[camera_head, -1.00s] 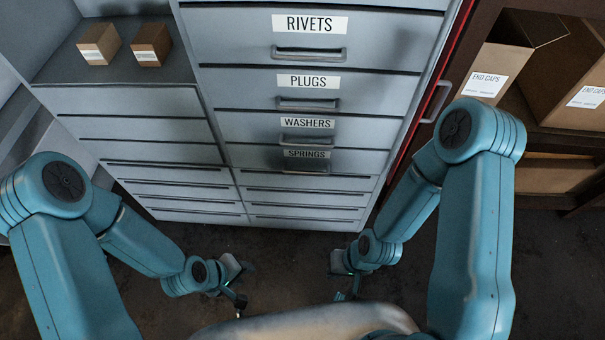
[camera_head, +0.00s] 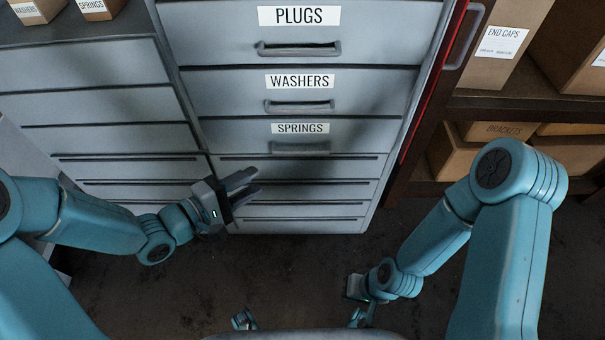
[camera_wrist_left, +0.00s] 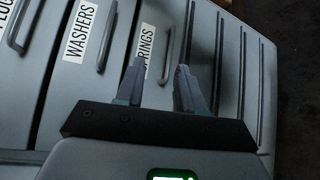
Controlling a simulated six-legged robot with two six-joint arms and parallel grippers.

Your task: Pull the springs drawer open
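The springs drawer (camera_head: 350,133) is a grey drawer front labelled SPRINGS, below the washers drawer. It looks flush with the cabinet face. Its handle (camera_head: 300,149) sits under the label, in shadow. In the wrist view the handle (camera_wrist_left: 167,55) shows beyond the fingers, between their tips, and the left finger partly covers the SPRINGS label (camera_wrist_left: 147,42). My left gripper (camera_head: 255,180) is open and empty, left of and lower than the handle in the head view, apart from it. My right gripper (camera_head: 356,288) hangs low, away from the cabinet; its fingers are not clear.
The plugs drawer (camera_head: 400,30) and washers drawer (camera_head: 380,88) are above, both shut. Shallow drawers lie below and left. Small boxes (camera_head: 98,8) stand on the left counter. A shelf (camera_head: 520,102) with cartons is at right. The floor (camera_head: 290,270) before the cabinet is clear.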

